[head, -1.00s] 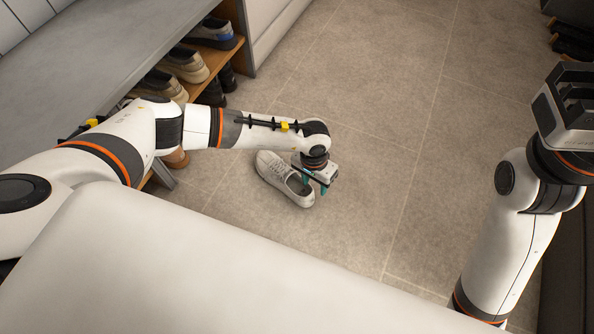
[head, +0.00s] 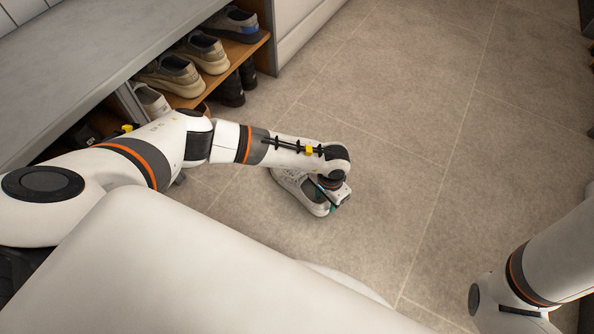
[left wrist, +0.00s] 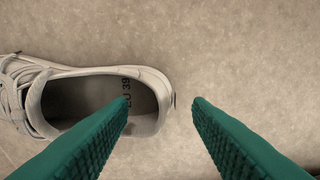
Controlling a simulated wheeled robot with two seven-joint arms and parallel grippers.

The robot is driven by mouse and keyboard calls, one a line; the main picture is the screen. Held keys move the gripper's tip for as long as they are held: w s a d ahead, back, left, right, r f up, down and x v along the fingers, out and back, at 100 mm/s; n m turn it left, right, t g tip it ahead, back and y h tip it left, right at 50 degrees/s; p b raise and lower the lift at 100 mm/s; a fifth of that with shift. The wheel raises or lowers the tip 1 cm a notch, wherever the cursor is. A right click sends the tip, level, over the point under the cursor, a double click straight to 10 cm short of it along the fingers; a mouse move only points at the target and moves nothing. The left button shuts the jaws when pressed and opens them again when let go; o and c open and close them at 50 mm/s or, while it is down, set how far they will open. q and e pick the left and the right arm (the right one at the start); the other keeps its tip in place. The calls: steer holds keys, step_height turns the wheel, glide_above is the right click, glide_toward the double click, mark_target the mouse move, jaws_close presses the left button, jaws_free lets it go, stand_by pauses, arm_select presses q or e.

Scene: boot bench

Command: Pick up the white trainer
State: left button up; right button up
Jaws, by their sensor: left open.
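The white trainer (head: 316,207) lies on the floor, sole down, partly hidden by my left arm and gripper in the head view. In the left wrist view the trainer (left wrist: 62,73) is at the left, with its laces at the far left and its heel toward the middle. My left gripper (left wrist: 161,101) is open, with green ridged fingers. In that view one fingertip overlaps the shoe's opening and the other overlaps bare floor past the heel; the heel's back edge shows between them. In the head view the left gripper (head: 335,198) is at the trainer's heel end. My right gripper is out of view.
A grey bench (head: 110,70) runs along the left, with several shoes on its wooden shelf (head: 222,79). Dark boots (head: 232,90) stand beneath the shelf. The tiled floor (head: 400,130) right of the trainer is clear.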

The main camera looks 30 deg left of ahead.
arm_select(q)
step_height(320, 180, down, 2)
steer(key=shift+f+b, duration=0.15)
steer(key=shift+b, duration=0.35)
jaws_close()
